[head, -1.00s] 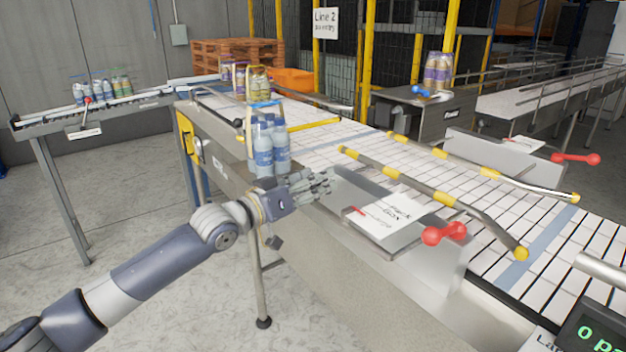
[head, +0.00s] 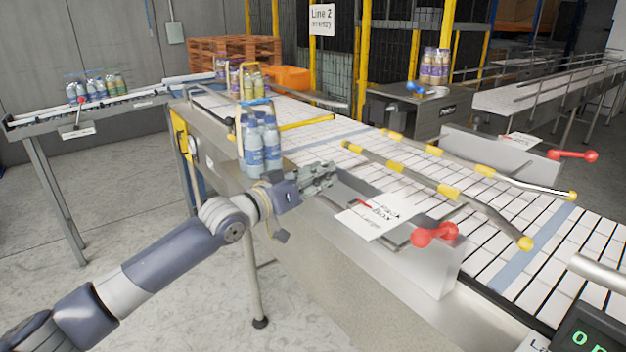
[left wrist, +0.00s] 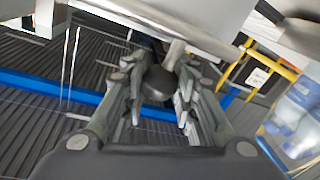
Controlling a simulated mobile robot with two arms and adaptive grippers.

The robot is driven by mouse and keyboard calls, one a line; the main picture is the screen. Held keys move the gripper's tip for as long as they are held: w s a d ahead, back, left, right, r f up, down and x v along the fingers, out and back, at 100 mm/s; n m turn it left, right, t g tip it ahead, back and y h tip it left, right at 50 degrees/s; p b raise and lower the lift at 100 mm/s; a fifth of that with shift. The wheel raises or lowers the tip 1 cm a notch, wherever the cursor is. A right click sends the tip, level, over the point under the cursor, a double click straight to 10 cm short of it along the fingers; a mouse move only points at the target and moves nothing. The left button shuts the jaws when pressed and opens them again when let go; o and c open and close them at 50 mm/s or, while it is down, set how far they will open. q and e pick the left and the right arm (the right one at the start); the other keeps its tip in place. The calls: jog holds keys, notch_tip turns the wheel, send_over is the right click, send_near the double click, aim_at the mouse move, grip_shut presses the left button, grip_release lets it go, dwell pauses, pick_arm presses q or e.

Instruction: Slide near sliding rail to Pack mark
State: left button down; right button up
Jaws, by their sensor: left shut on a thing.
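The near sliding rail (head: 400,172), grey with yellow ends, runs slantwise above the white conveyor belt. A white label reading "Pack Box" and "Large" (head: 380,217) lies on the metal ledge in front of it, with a small red mark at its upper left. My left gripper (head: 322,177) is at the ledge, left of the label. In the left wrist view its fingers (left wrist: 158,100) are shut around a dark round knob (left wrist: 158,84) on a metal stem. The gripper hides the knob in the head view. My right gripper is not in view.
A red handle (head: 435,234) stands right of the label. A pack of blue-labelled bottles (head: 262,145) stands behind and left of my gripper. The far rail (head: 480,166) lies across the belt. The belt (head: 480,245) between the rails looks clear.

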pick_arm(q)
jog(key=shift+f, duration=0.2)
jog(key=c, duration=1.6)
grip_release()
jog(key=shift+s+a, duration=0.1)
jog(key=shift+a, duration=0.05)
jog(key=o, duration=0.4)
jog(key=shift+s+a+r, duration=0.2)
jog(key=shift+s+a, duration=0.1)
jog(key=shift+a, duration=0.15)
jog(key=shift+c, duration=0.2)
jog(key=shift+w+d+f, duration=0.1)
jog(key=shift+w+d, duration=0.05)
jog(key=shift+d, duration=0.1)
jog(key=v, duration=1.2)
jog(key=shift+a, duration=0.1)
